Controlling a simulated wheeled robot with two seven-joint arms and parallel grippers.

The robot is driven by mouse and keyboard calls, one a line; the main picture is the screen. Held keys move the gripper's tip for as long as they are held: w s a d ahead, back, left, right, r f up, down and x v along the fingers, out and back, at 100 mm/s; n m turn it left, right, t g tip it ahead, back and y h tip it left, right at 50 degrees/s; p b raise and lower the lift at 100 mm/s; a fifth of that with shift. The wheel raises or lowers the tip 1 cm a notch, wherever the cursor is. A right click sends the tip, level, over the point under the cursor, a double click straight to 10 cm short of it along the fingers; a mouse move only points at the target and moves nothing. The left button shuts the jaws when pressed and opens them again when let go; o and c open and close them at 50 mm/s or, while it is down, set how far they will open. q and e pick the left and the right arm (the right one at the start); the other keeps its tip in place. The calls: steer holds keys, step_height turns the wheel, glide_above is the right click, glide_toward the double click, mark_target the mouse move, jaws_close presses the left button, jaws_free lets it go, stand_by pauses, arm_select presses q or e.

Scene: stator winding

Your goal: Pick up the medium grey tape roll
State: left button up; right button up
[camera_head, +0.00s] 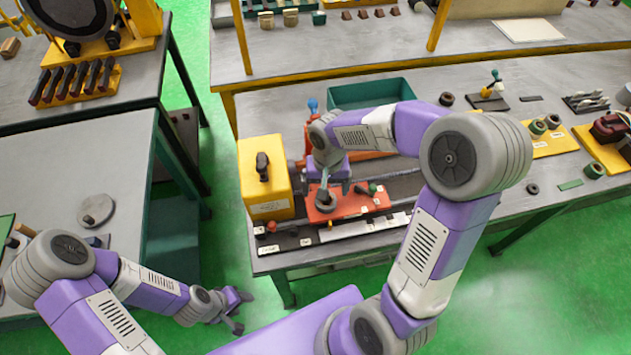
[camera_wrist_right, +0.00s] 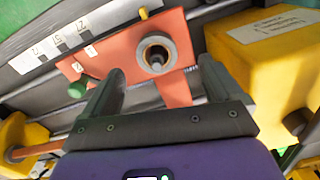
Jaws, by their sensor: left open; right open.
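A grey ring-shaped roll (camera_wrist_right: 156,53) with a darker, brass-coloured centre sits on the orange-red plate (camera_wrist_right: 125,45) in the right wrist view. It also shows on the plate in the head view (camera_head: 325,201), partly hidden by my right gripper. I cannot tell for sure that it is the medium tape roll. My right gripper (camera_wrist_right: 161,68) is open, its fingers pointing towards the plate, one on either side of the roll in the picture. No contact shows. My left gripper (camera_head: 238,308) is open and empty, low over the green floor between the tables.
A yellow box (camera_head: 265,172) stands just left of the plate. A green bin (camera_head: 372,93) stands behind. Other rolls lie to the right, including a dark one (camera_head: 446,99). A green-knobbed part (camera_wrist_right: 77,89) sits on the plate near my right gripper.

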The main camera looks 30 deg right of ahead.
steer(key=shift+w+d+r, duration=0.15)
steer(key=shift+d+r, duration=0.1)
steer(key=shift+r, duration=0.15)
step_height(320, 180, down, 7)
steer(key=shift+f+b, duration=0.1)
steer(key=shift+b, duration=0.45)
steer(key=c, duration=1.1)
